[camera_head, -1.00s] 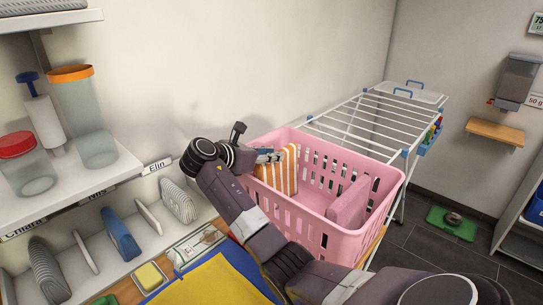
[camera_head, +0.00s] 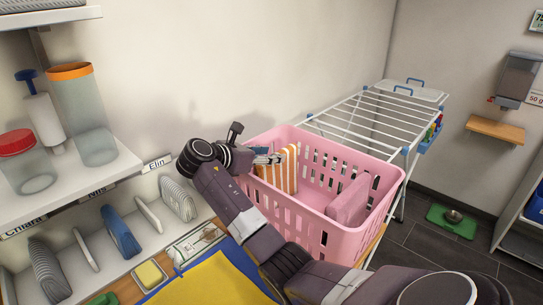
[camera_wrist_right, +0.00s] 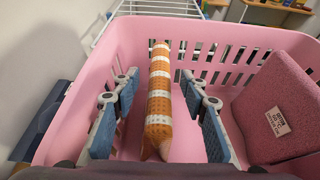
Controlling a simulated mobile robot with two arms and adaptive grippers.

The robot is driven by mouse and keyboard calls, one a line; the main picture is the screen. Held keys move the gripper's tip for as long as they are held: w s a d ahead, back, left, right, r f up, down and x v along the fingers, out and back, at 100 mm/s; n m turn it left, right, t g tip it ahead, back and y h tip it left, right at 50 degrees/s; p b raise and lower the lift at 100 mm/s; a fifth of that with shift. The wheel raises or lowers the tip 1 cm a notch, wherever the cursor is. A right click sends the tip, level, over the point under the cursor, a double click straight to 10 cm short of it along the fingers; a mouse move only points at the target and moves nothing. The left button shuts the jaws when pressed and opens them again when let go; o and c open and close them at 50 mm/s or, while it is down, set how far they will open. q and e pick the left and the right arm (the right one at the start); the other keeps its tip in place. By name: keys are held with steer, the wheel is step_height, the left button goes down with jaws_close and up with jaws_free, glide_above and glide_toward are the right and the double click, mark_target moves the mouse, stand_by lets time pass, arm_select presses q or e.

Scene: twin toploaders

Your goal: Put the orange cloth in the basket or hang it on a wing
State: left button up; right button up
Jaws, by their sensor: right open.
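The orange and white striped cloth (camera_head: 291,172) stands on edge inside the pink basket (camera_head: 335,241), near its left end. It also shows in the right wrist view (camera_wrist_right: 159,105), upright between my fingers. My right gripper (camera_head: 272,158) reaches over the basket's left rim. In the right wrist view the gripper (camera_wrist_right: 160,82) is open, with one blue-padded finger on each side of the cloth and a visible gap on both sides. A white drying rack (camera_head: 375,118) with wings stands behind the basket. My left gripper is not in view.
A pink folded cloth (camera_head: 350,200) with a label (camera_wrist_right: 277,122) leans in the basket's right part. Shelves with jars and folded cloths (camera_head: 121,232) stand at the left. A yellow cloth (camera_head: 215,283) lies in front. A bowl on a green mat (camera_head: 437,222) is on the floor.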

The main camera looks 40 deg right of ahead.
steer(key=w+b+v, duration=0.1)
steer(key=v, duration=1)
steer(key=shift+s, duration=0.5)
